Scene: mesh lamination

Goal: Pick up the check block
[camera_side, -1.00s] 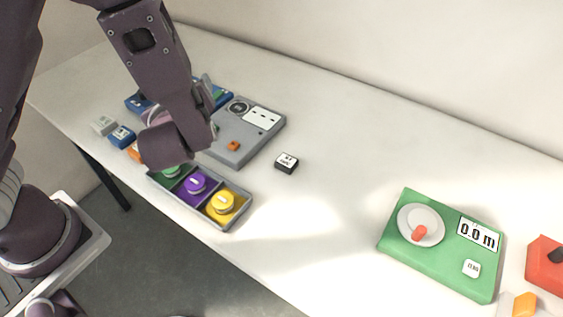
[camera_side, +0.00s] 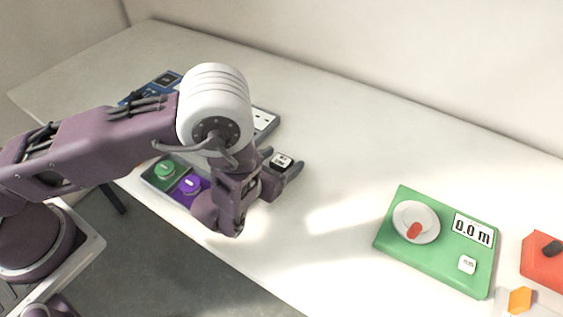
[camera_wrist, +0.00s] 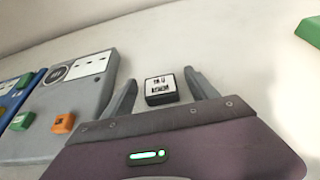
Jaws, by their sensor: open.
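The check block (camera_side: 281,161) is a small black block with a white printed label on top, lying on the table. The open fingers also show in the wrist view (camera_wrist: 160,92). The gripper holds nothing.
A grey device (camera_wrist: 80,95) with an orange button (camera_wrist: 63,123) lies left of my gripper. A green scale (camera_side: 437,240) stands at right. Table between is clear.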

